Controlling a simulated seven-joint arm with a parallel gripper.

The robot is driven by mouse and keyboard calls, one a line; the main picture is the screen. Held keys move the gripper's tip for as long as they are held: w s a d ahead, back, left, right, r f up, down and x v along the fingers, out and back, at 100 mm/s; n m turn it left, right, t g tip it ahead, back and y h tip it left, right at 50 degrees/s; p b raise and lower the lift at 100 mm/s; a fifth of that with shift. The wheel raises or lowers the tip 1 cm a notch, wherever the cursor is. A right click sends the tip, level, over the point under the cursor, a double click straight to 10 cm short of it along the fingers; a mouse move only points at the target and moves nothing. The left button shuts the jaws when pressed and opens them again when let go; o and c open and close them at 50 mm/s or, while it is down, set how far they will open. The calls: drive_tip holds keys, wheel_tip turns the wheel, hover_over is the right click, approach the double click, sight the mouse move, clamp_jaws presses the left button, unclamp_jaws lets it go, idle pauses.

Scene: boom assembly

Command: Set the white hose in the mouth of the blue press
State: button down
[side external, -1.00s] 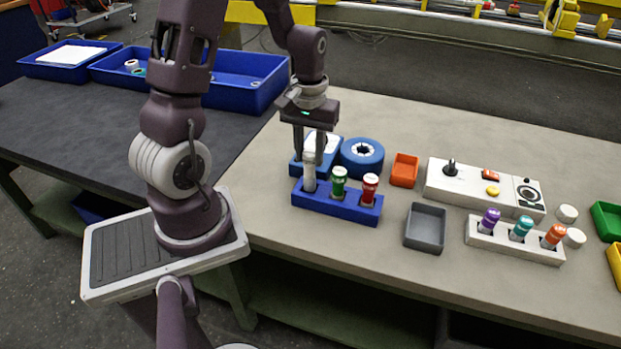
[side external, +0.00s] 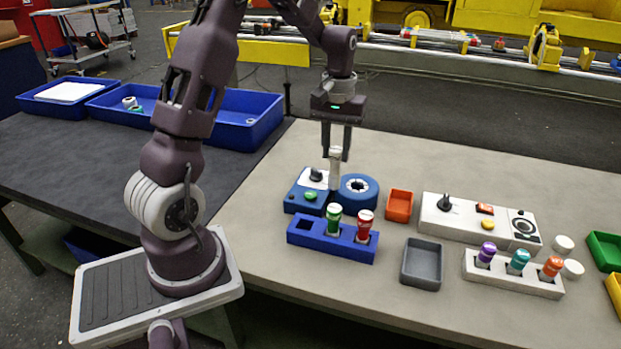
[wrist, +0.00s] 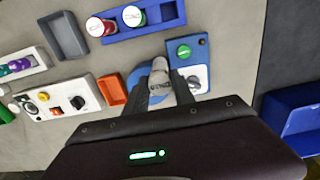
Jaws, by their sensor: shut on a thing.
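My gripper (side external: 337,145) is shut on the white hose (side external: 335,166) and holds it upright above the table. In the wrist view the hose (wrist: 160,75) shows between the two fingers. The blue press (side external: 308,198) stands below, with a round blue head (side external: 357,203) that has a dark opening, a black knob and a green button. In the side view the hose overlaps the area between the knob and the round head, to the left of the opening. In the wrist view the gripper covers much of the round head.
A blue rack (side external: 310,233) in front of the press holds a green hose (side external: 333,218) and a red hose (side external: 364,225); its left slot is empty. An orange bin (side external: 399,205), a grey bin (side external: 422,263) and a white control box (side external: 480,221) stand to the right.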

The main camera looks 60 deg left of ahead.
drive_tip(key=w+a+r, duration=0.2)
drive_tip(key=w+r, duration=0.1)
drive_tip(key=w, duration=0.5)
drive_tip(key=shift+w+d+f, duration=0.1)
drive_tip(key=shift+d+f, duration=0.05)
drive_tip(key=shift+f, duration=1.1)
drive_tip(key=shift+d+f, duration=0.1)
drive_tip(key=shift+f, duration=1.15)
drive_tip(key=shift+f, duration=0.8)
drive_tip(key=shift+f, duration=2.3)
drive_tip(key=c, duration=1)
unclamp_jaws()
drive_tip(key=shift+o, duration=0.2)
wheel_tip(320, 180, up, 7)
